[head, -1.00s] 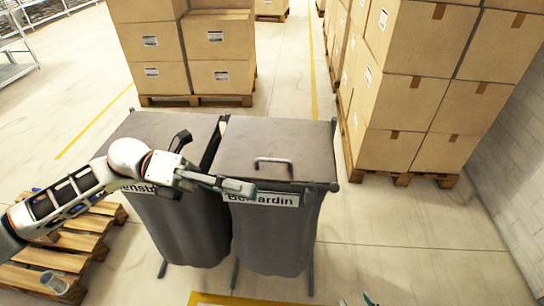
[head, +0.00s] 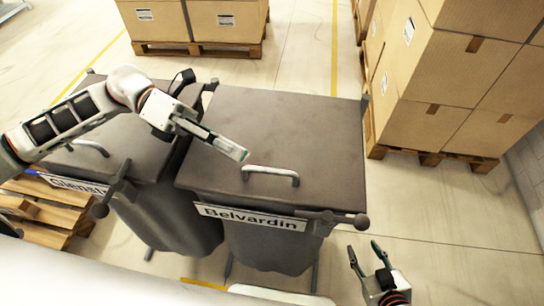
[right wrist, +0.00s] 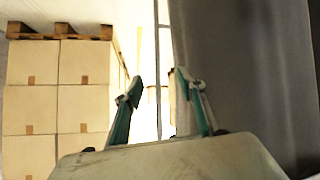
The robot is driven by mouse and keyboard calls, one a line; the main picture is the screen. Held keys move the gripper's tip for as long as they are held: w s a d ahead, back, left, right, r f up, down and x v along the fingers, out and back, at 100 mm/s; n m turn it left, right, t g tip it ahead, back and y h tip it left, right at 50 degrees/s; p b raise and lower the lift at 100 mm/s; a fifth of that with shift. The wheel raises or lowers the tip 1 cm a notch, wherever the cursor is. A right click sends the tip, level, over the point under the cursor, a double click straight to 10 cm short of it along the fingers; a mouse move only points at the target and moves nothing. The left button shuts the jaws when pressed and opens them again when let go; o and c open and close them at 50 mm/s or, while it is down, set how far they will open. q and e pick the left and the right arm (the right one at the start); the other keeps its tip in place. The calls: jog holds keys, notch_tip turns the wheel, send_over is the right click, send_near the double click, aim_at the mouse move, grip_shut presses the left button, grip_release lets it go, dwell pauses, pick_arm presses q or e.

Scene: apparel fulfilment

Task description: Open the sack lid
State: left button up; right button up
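Two dark grey sacks with flat lids stand side by side in the head view. The right sack (head: 275,245) bears a label (head: 250,217) reading "Belvardin", and its closed lid (head: 310,135) has a metal handle (head: 270,173). The left sack (head: 165,215) is also closed, with its own handle (head: 88,147). My left gripper (head: 243,154) is over the Belvardin lid, just behind and left of its handle; its fingers look close together. My right gripper (head: 367,248) is open and empty, low and right of the Belvardin sack. It also shows open in the right wrist view (right wrist: 155,85).
Boxes stacked on a pallet (head: 430,158) stand to the right, and another boxed pallet (head: 195,47) is at the back. A wooden pallet (head: 40,220) lies at the left. The floor between the right boxes and the sack is clear.

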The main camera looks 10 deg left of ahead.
aim_at(267, 169)
pick_arm(q)
jog(key=shift+w+d+f, duration=0.15)
jog(key=shift+w+f, duration=0.1)
jog(key=shift+f, duration=0.4)
jog(key=p+x, duration=0.1)
jog(key=x, duration=0.6)
jog(key=shift+s+d+r, duration=0.1)
jog(key=shift+d, duration=0.15)
grip_shut()
